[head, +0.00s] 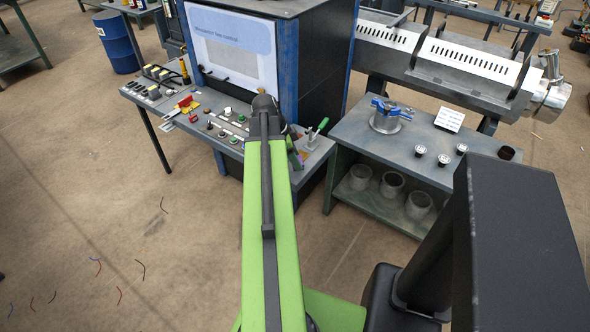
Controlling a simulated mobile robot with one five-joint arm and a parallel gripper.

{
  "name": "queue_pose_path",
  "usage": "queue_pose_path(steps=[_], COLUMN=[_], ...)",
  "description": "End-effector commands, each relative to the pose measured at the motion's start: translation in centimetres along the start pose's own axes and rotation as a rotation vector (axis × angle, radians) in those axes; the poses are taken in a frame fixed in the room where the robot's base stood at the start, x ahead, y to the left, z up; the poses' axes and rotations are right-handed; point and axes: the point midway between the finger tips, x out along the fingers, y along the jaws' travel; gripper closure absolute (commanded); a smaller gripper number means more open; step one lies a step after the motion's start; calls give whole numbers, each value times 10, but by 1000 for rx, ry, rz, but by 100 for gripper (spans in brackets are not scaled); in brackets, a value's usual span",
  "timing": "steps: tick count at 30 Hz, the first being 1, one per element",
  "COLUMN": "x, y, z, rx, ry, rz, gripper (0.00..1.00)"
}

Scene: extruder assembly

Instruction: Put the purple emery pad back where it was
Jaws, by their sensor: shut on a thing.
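My green arm reaches forward from the bottom of the head view to the grey control bench (232,152). My gripper (299,159) is at the far end, low over the bench's right end, and mostly hidden behind the arm. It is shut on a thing. A small purplish patch shows right at the gripper, and this seems to be the purple emery pad (304,157). Most of the pad is hidden. I cannot tell whether it touches the bench top.
A green-handled tool (318,129) stands just right of my gripper. Red and yellow tools (184,104) and several knobs lie along the bench to the left. The screen cabinet (235,50) rises behind. A second table (400,140) with a blue-clamped metal part (386,116) stands to the right.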

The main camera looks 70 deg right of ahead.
Motion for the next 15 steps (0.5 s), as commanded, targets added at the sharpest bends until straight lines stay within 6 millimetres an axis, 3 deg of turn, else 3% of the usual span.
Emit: queue_pose_path(steps=[7,15], x=[39,36], y=[0,0], z=[15,14], rx=[0,1], ry=[0,0], rz=[0,0], gripper=[82,82])
